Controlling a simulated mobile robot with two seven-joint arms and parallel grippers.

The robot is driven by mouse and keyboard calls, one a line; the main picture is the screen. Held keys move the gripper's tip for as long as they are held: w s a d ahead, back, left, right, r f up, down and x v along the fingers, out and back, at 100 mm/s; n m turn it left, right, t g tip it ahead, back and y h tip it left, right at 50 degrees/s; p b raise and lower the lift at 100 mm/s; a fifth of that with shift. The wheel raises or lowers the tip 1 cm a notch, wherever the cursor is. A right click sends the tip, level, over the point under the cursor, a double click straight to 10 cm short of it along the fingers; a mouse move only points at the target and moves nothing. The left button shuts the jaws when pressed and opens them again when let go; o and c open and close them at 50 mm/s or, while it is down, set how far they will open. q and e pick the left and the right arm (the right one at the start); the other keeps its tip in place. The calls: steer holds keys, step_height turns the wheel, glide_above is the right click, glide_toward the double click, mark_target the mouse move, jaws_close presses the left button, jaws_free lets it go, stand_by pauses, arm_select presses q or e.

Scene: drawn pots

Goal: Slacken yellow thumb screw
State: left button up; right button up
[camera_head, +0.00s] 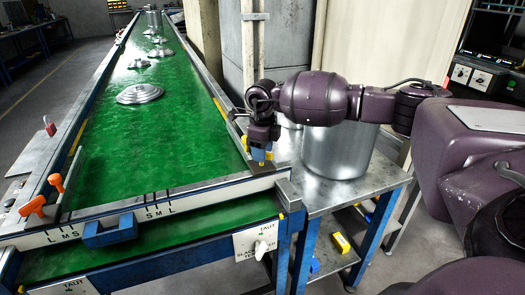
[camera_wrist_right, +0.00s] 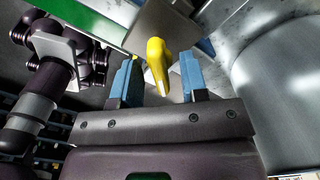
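The yellow thumb screw (camera_wrist_right: 157,65) shows in the right wrist view between the two blue fingers of my right gripper (camera_wrist_right: 158,82), with a gap on each side. The gripper is open and touches the screw on neither side. In the head view my right gripper (camera_head: 261,153) points down at the near right corner of the green conveyor (camera_head: 150,130). A bit of yellow shows by its fingertips there; the rest of the screw is hidden behind the gripper. My left gripper is in neither view.
A large metal pot (camera_head: 338,152) stands on the steel side table (camera_head: 330,197), close to my right forearm. A white knob (camera_head: 262,248) is on a plate marked TAUT. Metal lids (camera_head: 139,94) lie on the belt.

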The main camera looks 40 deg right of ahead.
step_height(320, 180, up, 11)
steer(key=shift+f, duration=0.15)
stand_by(0.6)
stand_by(0.4)
